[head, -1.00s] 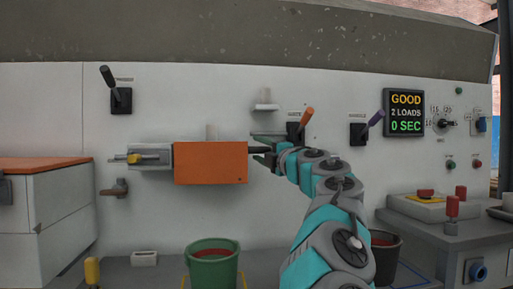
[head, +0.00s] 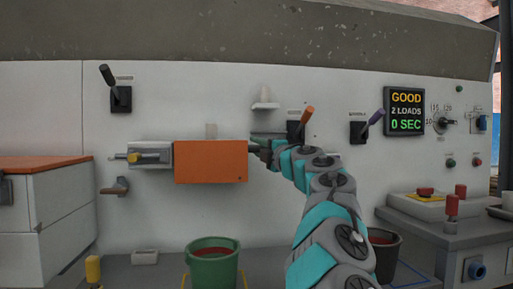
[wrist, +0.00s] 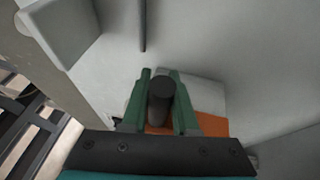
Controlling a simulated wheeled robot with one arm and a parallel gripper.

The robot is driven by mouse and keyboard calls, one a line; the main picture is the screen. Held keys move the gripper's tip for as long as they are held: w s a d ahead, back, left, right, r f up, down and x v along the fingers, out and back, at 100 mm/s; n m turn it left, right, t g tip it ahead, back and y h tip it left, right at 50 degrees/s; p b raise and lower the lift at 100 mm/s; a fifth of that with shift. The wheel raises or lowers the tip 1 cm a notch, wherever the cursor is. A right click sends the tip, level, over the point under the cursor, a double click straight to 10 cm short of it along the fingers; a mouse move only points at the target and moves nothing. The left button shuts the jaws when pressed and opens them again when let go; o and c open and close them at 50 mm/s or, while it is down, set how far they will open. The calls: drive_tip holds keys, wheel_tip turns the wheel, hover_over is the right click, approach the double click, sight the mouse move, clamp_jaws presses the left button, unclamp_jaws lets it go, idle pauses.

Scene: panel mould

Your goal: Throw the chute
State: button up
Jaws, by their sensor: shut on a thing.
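An orange box (head: 211,162) sits on the white panel, with a grey block with a yellow fitting (head: 149,156) at its left end. My gripper (head: 264,142) is at the box's right end. In the wrist view its green fingers (wrist: 160,100) are shut on a dark round handle (wrist: 161,92), with orange and grey surfaces behind it. Three levers stand on the panel: a black-handled one (head: 117,92) at upper left, an orange-handled one (head: 305,120) just right of my gripper, and a purple-handled one (head: 371,122) further right. Their labels are too small to read.
A display (head: 405,111) reads GOOD, 2 LOADS, 0 SEC. A green bucket (head: 212,268) and a dark bucket (head: 389,260) stand below. A side bench (head: 440,232) with red buttons is at right.

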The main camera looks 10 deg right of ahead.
clamp_jaws()
idle(0.9)
